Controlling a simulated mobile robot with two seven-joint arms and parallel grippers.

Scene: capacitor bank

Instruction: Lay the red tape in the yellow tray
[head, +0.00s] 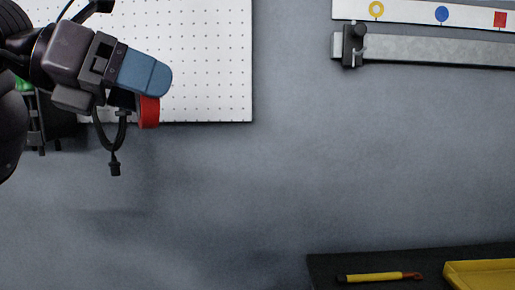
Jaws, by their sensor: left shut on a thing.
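My left gripper (146,86) is at the upper left, in front of the white pegboard's lower part. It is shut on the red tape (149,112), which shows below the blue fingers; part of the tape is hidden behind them. The yellow tray (482,273) is at the bottom right corner, cut off by the picture's edge. The gripper and tape are well above and to the left of the tray. My right gripper is not in view.
A yellow-handled tool (375,277) lies on the dark surface (325,268) left of the tray. A white pegboard (210,70) is on the grey wall. A grey rail with a black slider (353,45) and a strip with coloured shapes (410,10) are at upper right. The middle is clear.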

